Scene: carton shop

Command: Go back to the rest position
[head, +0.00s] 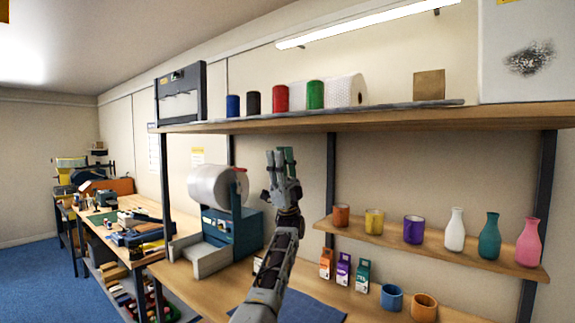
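My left gripper (281,168) is raised in the middle of the head view, above the workbench (190,271) and to the right of the teal dispenser (236,232). Its fingers point up, just below the upper shelf in the picture. A small teal-green patch shows at the fingertips; I cannot tell whether it is part of the gripper or a thing in or behind it. Whether the fingers are open or shut is unclear. My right gripper is out of view.
The upper shelf (400,119) carries several coloured cylinders and a white roll (345,91). The lower shelf (450,249) at right holds cups and bottles. Small boxes (343,269), a blue mug (391,298) and an orange mug (424,307) stand on the bench. Blue floor (30,265) is clear at left.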

